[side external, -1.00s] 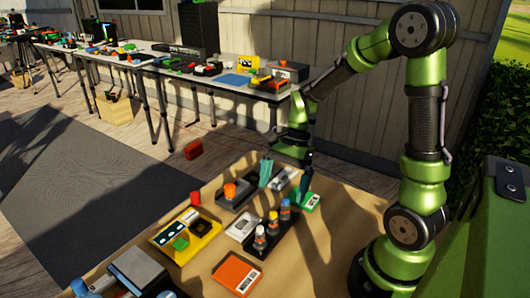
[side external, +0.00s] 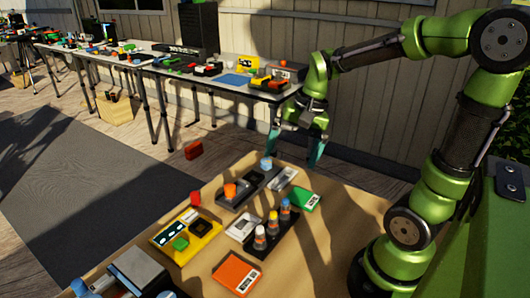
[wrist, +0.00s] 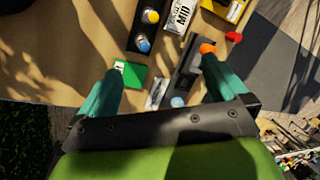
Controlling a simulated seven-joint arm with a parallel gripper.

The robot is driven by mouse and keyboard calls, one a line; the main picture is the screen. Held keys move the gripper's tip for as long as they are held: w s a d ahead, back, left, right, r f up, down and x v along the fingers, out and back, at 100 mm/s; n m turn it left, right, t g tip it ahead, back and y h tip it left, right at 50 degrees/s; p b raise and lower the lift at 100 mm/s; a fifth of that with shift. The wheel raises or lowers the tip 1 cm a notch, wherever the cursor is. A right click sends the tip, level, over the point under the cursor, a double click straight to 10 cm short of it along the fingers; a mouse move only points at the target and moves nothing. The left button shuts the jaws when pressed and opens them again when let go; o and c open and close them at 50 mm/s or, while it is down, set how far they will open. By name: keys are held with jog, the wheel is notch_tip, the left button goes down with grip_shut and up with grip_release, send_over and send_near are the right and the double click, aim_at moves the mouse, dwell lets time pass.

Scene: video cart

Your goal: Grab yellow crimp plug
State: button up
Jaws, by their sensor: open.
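The yellow-topped plug (side external: 273,222) stands upright in the middle of a dark rack (side external: 262,252), between a blue-topped plug (side external: 285,210) and an orange-topped plug (side external: 259,240). Its yellow top also shows near the upper edge of the wrist view (wrist: 151,16), with the blue top (wrist: 142,45) closer to me. My gripper (side external: 294,148) is open and empty, raised beyond the far edge of the table in the side view. Its teal fingers (wrist: 163,66) are wide apart in the wrist view. The plug is ahead of them, not between them.
A green box (side external: 306,201) lies right of the rack. A grey tray (side external: 238,200) holds an orange knob (side external: 230,190) and a blue-topped piece (side external: 266,163). A yellow tray (side external: 205,238) and an orange box (side external: 236,273) are nearby. The table's right side is clear.

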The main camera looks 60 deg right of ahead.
jog(key=s+a+r+n+t, duration=0.1)
jog(key=a+n, duration=0.1)
jog(key=a, duration=0.1)
jog(key=s+a+r+n+t, duration=0.2)
jog(key=n, duration=0.1)
jog(key=s+a+r+n+t, duration=0.1)
jog(key=a+n, duration=0.1)
jog(key=a, duration=0.1)
jog(key=shift+s+a+r+t, duration=0.3)
jog(key=shift+s+t, duration=0.05)
jog(key=shift+t, duration=0.05)
jog(key=shift+c, duration=1.1)
jog(key=shift+a+r+n, duration=0.1)
jog(key=shift+n, duration=0.2)
jog(key=shift+c, duration=1.3)
jog(key=c, duration=0.4)
jog(key=m+g+h, duration=0.2)
jog(key=m+g, duration=0.3)
jog(key=g, duration=0.2)
send_over(274, 213)
notch_tip(274, 213, down, 5)
jog(key=f, duration=1)
jog(key=shift+s+f, duration=0.1)
jog(key=shift+s, duration=0.2)
jog(key=shift+w+f, duration=0.2)
jog(key=shift+f, duration=1.3)
jog(key=shift+w+f, duration=0.15)
jog(key=shift+f, duration=1.3)
